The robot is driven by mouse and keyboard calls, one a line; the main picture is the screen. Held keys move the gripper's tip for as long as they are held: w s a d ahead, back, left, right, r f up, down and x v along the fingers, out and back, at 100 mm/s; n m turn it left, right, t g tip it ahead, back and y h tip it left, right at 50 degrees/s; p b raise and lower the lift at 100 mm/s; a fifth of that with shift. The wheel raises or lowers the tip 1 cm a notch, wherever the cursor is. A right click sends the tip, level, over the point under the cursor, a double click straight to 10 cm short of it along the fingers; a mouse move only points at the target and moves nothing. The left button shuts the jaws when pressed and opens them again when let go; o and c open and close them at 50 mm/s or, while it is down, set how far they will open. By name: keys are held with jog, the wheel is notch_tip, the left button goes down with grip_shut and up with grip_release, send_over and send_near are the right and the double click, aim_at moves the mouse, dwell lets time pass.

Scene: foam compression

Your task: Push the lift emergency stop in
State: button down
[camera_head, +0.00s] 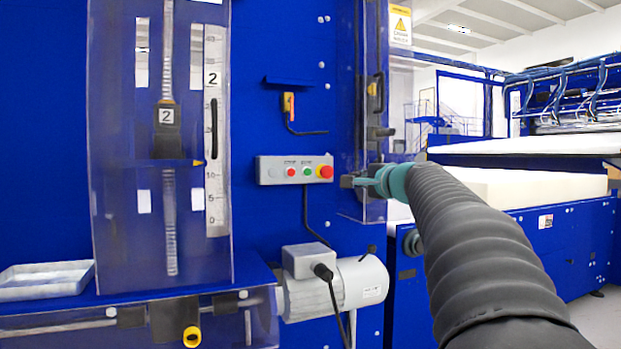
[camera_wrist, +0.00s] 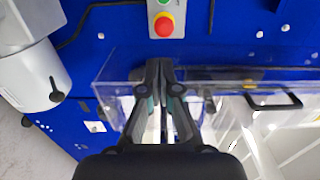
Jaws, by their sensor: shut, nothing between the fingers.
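The red mushroom-head emergency stop (camera_head: 326,171) sits at the right end of a grey control box (camera_head: 262,170) on the blue machine panel. The box also carries a small red and a green button. In the wrist view the red stop (camera_wrist: 164,25) is on its yellow base at the top middle, ahead of the fingers. My gripper (camera_head: 346,182) is just right of the stop in the head view, with its fingers pointing left. In the wrist view its fingers (camera_wrist: 159,64) are together and empty, with a gap seen between them and the stop. Contact is not visible.
A clear guard panel (camera_wrist: 110,75) with a black handle (camera_wrist: 272,99) lies close around my fingers. A grey motor (camera_head: 340,288) hangs below the box. A yellow-and-red switch (camera_head: 289,103) with a cable is above it. A scale board (camera_head: 214,130) stands left.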

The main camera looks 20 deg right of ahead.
aim_at(328, 173)
jog(key=shift+d+r, duration=0.2)
jog(key=shift+d, duration=0.1)
jog(key=shift+w, duration=0.1)
jog(key=w+p, duration=0.1)
jog(key=w, duration=0.3)
jog(key=w+p, duration=0.2)
jog(key=w, duration=0.3)
jog(key=w+p, duration=0.1)
jog(key=w, duration=0.4)
jog(key=shift+a, duration=0.3)
jog(key=shift+w, duration=0.1)
